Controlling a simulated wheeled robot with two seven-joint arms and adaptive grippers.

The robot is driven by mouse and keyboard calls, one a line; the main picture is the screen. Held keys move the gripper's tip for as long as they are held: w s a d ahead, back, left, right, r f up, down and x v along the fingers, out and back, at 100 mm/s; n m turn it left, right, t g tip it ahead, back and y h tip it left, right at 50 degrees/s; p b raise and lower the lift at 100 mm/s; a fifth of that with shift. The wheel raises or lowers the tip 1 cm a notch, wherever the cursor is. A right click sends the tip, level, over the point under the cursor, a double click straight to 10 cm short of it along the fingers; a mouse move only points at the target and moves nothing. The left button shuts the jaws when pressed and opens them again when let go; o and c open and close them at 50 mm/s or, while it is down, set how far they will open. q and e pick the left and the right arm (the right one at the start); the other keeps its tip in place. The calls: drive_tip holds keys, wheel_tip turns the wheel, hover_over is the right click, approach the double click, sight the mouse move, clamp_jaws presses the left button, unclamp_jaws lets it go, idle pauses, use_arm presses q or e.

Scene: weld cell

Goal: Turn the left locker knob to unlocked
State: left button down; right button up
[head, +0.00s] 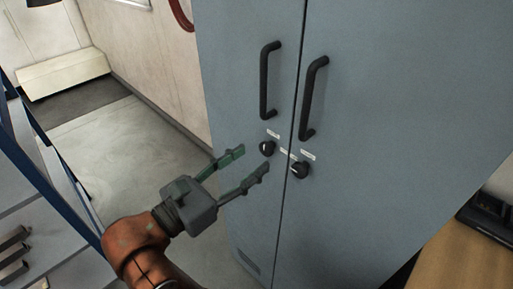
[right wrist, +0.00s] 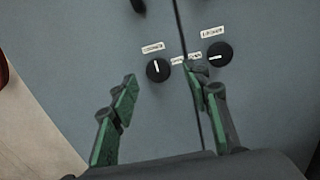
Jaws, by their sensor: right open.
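The grey-blue locker (head: 410,110) has two doors with a vertical seam between them. The left locker knob (head: 267,148) is a round black knob on the left door, below a small label; it also shows in the right wrist view (right wrist: 158,69), its white mark close to upright. The right knob (head: 299,169) sits on the right door, and its mark lies sideways in the right wrist view (right wrist: 219,54). My right gripper (head: 251,161) is open and empty. Its fingers point at the left knob from a short distance, apart from it. My left gripper is not in view.
Two black vertical handles, the left one (head: 265,80) and the right one (head: 314,98), stand out above the knobs. A blue-framed rack (head: 50,165) is at the left, a wooden bench (head: 455,250) at the lower right. The floor left of the locker is clear.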

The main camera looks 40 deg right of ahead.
sight(264, 149)
drive_tip(key=d, duration=0.2)
drive_tip(key=w+d, duration=0.1)
drive_tip(key=d, duration=0.1)
drive_tip(key=shift+f+b, duration=0.25)
drive_tip(key=shift+b, duration=0.1)
drive_tip(key=shift+d, duration=0.55)
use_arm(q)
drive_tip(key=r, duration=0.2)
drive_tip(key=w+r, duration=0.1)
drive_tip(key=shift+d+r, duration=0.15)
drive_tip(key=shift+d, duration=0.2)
use_arm(e)
drive_tip(key=shift+r, duration=0.1)
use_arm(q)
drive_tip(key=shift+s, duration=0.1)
use_arm(e)
drive_tip(key=shift+c, duration=0.7)
drive_tip(key=c, duration=1)
